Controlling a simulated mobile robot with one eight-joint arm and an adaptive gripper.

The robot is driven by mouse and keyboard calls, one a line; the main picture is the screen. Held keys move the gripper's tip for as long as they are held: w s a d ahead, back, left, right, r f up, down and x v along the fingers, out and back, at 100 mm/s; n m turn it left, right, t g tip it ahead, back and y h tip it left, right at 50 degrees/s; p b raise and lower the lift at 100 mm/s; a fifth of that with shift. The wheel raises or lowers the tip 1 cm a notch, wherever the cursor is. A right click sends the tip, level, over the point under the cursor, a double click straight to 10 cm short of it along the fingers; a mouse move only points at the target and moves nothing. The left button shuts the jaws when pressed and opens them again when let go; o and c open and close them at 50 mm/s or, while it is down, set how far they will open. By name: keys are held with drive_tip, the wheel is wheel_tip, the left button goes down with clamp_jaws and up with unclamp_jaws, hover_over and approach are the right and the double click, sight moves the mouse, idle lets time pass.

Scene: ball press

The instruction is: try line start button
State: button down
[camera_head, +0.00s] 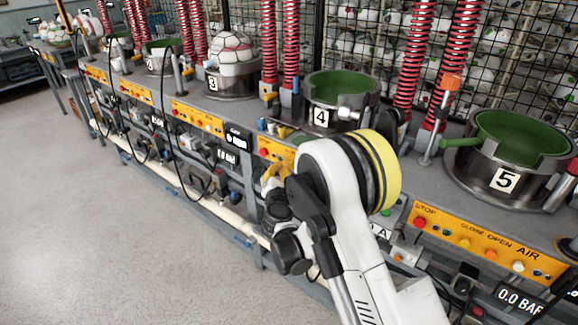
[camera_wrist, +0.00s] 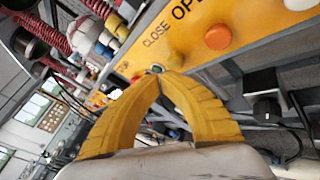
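My gripper (camera_head: 274,171) is at the yellow control panel (camera_head: 268,142) below press 4 in the head view. In the wrist view my gripper's two yellow fingers (camera_wrist: 166,74) arch together, with their tips shut and nothing seen between them. The tips are at the panel, by the CLOSE lettering. A small round button-like part (camera_wrist: 157,68) shows right at the tips, partly hidden; I cannot tell its colour or whether the tips touch it. No start label is readable. An orange button (camera_wrist: 218,37) and a white button (camera_wrist: 298,3) lie to the upper right.
Press 4 (camera_head: 321,118) stands above this panel, and press 5 (camera_head: 505,180) is at right with its own STOP, CLOSE, OPEN and AIR panel (camera_head: 478,244). Red coiled hoses (camera_head: 415,60) hang above. A black knob box (camera_wrist: 265,95) sits below the panel. Floor at left (camera_head: 95,225) is clear.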

drive_tip(key=shift+w+d, duration=0.1)
idle(0.7)
drive_tip(key=shift+w+d, duration=0.15)
drive_tip(key=shift+w, duration=0.05)
drive_tip(key=shift+w+d+b, duration=0.3)
drive_tip(key=shift+w, duration=0.1)
idle(0.8)
drive_tip(key=shift+s, duration=0.1)
drive_tip(key=shift+s+a, duration=0.5)
drive_tip(key=shift+s, duration=0.15)
drive_tip(key=s+a, duration=0.1)
drive_tip(key=s, duration=0.1)
drive_tip(key=s+a, duration=0.2)
drive_tip(key=shift+b, duration=0.3)
idle(0.3)
idle(0.5)
